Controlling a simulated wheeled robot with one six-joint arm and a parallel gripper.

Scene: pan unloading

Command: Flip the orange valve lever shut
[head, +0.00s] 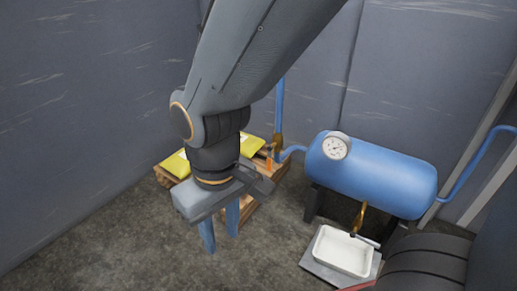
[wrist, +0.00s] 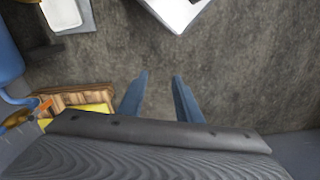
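The orange valve lever (head: 269,163) is small and sits by the blue pipe to the left of the blue tank (head: 375,172), close to the wooden pallet. It also shows at the left edge of the wrist view (wrist: 44,105), beside a brass fitting (wrist: 17,120). Its exact angle is hard to tell. My gripper (head: 220,236) points down over bare floor, left of and nearer than the lever, apart from it. In the wrist view its two blue fingers (wrist: 160,80) are apart with only floor between them.
A wooden pallet (wrist: 75,98) with yellow bags (head: 177,165) stands behind my gripper. The tank carries a round gauge (head: 336,146). A white tray (head: 322,243) sits below the tank's brass tap (head: 359,216). Grey walls enclose the corner; the floor at front left is clear.

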